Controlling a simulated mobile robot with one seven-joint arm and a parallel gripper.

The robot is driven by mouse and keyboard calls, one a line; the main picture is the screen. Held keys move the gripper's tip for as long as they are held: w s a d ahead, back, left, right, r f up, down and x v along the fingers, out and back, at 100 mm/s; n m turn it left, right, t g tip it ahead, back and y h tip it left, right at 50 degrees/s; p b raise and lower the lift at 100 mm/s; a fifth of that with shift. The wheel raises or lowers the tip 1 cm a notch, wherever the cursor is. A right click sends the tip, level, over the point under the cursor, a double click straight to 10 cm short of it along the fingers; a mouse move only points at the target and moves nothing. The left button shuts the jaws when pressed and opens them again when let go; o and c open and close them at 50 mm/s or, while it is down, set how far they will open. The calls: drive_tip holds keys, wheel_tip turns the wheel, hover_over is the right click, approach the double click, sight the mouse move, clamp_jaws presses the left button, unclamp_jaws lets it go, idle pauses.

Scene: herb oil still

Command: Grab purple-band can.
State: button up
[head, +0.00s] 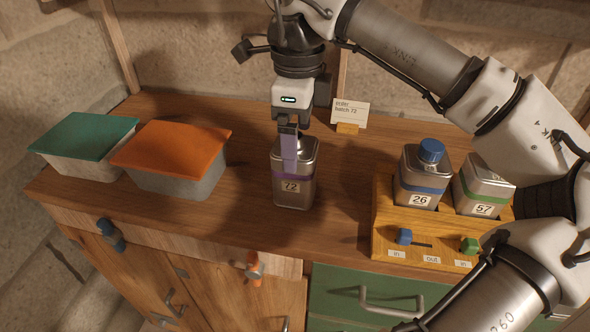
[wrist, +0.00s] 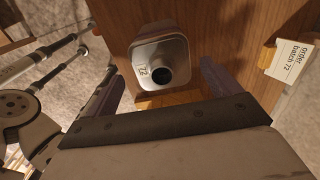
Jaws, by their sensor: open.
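The purple-band can (head: 295,190) is a metal can labelled 72, standing upright on the wooden worktop. Its dark round neck has no coloured cap on it. My gripper (head: 289,165) points down at the can from above, and one finger overlaps the can's upper part in the head view. In the wrist view the can (wrist: 160,50) appears between the two spread fingers of my gripper (wrist: 162,72), with a gap showing on each side. The jaws are open and hold nothing. The far finger is hidden in the head view.
A wooden rack (head: 385,232) at right holds a blue-band can 26 (head: 421,170) and a green-band can 57 (head: 484,190). A card (head: 349,113) stands behind. A teal-lidded box (head: 85,140) and an orange-lidded box (head: 172,150) stand at left. Worktop between can and rack is clear.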

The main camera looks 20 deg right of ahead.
sight(296, 191)
drive_tip(key=shift+w+a+f, duration=0.1)
drive_tip(key=shift+w+f, duration=0.05)
drive_tip(key=shift+f, duration=1.35)
drive_tip(key=shift+w+f, duration=0.1)
drive_tip(key=shift+f, duration=1.4)
drive_tip(key=c, duration=1.3)
drive_tip(key=shift+r+p, duration=0.1)
drive_tip(key=shift+p, duration=0.2)
drive_tip(key=shift+c, duration=0.9)
